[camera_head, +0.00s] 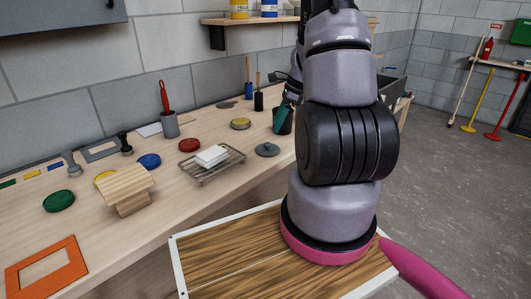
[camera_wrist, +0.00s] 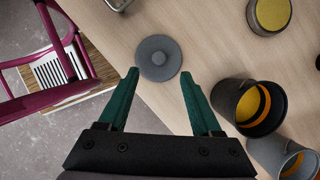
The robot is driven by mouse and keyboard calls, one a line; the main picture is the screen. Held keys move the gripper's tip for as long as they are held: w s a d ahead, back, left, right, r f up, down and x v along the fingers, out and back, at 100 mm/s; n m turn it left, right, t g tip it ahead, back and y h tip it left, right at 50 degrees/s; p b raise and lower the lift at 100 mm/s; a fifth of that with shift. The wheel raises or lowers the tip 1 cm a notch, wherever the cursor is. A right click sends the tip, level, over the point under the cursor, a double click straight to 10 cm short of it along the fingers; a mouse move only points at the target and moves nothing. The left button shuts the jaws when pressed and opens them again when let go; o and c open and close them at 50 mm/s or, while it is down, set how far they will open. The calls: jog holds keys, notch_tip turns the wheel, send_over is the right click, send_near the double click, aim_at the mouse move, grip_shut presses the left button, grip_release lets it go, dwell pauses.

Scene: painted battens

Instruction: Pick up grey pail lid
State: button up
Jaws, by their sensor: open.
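The grey pail lid (camera_wrist: 153,66) is a round disc with a raised knob in its middle. In the wrist view it lies flat on the wooden bench, near the bench edge. My gripper (camera_wrist: 160,76) is open, with its two green fingers apart and nothing between them but the view of the lid beyond. The lid appears just past and between the fingertips; I cannot tell the height between them. In the head view the lid (camera_head: 267,149) lies right of a wire rack, and my gripper (camera_head: 284,112) is partly hidden behind my arm.
In the wrist view a dark pail (camera_wrist: 226,98) and a grey pail (camera_wrist: 268,151) stand right of the gripper, close to the right finger. A yellow-topped tin (camera_wrist: 271,14) stands beyond. The wire rack (camera_head: 203,176) holds white blocks. Bare bench surrounds the lid.

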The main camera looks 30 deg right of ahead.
aim_at(268, 143)
jog(key=x, duration=0.8)
jog(key=shift+s+d+f, duration=0.1)
jog(key=shift+s+f, duration=0.1)
grip_shut()
